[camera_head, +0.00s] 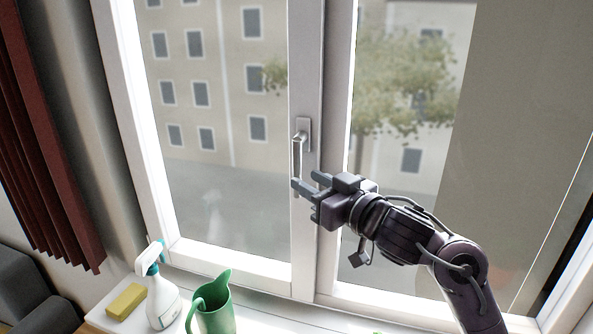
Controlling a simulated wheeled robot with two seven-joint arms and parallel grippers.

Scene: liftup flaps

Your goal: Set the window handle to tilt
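The window handle (297,158) is a grey lever on a plate (304,131) on the middle window frame, and it points straight down. My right gripper (301,187) comes in from the lower right, with its fingertips at the lower end of the handle. Its fingers are apart, one above the other in the picture. Whether they touch the handle I cannot tell. The left window sash (215,100) looks closed. My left gripper is not in view.
On the sill at the lower left stand a yellow sponge (126,301), a white spray bottle (162,299) and a green watering can (216,314). A dark red curtain (40,150) hangs at the left. The space before the left pane is clear.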

